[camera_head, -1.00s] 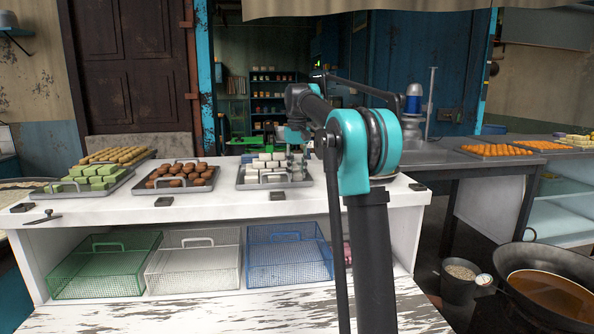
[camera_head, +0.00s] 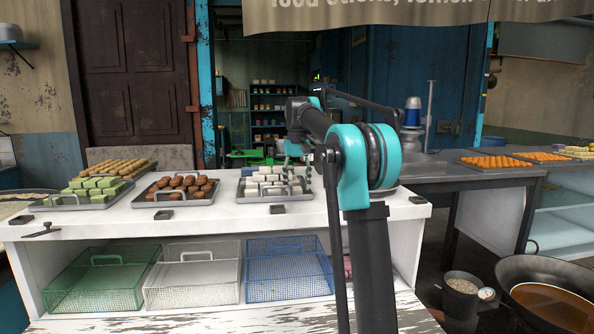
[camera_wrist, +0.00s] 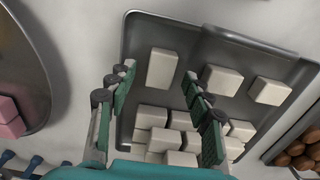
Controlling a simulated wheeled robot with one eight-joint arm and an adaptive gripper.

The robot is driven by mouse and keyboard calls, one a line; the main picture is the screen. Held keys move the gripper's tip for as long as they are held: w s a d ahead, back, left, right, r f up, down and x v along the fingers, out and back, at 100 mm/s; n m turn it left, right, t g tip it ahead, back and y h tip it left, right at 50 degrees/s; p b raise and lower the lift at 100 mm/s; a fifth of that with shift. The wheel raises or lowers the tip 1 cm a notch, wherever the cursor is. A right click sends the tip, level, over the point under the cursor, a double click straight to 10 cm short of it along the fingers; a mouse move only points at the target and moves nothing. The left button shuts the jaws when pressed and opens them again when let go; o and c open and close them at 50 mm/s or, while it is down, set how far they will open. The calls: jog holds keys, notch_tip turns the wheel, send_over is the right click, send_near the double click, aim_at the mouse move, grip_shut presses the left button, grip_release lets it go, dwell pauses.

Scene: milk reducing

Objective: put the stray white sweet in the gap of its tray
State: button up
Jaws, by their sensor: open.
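The metal tray of white sweets (camera_head: 249,197) stands on the white counter; its rim (camera_wrist: 128,45) also shows in the wrist view. White sweets (camera_wrist: 180,158) are packed closely at the near end of the tray in the wrist view. Three others lie apart on bare tray: one white sweet (camera_wrist: 162,68) near my fingers, and two more to its right. I cannot tell which is the stray. My gripper (camera_wrist: 158,95) is open and empty above the tray, its fingers spread either side of the space by the nearest lone sweet. In the head view my arm partly hides the tray's right end.
A tray of brown sweets (camera_head: 150,203) stands left of the white one. A tray of green and tan sweets (camera_head: 45,203) is further left. A round plate (camera_wrist: 45,75) with pink sweets lies on the other side. Wire baskets (camera_head: 287,272) sit on the shelf below.

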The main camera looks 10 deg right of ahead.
aim_at(297, 188)
notch_tip(297, 188, up, 11)
dwell(0.4)
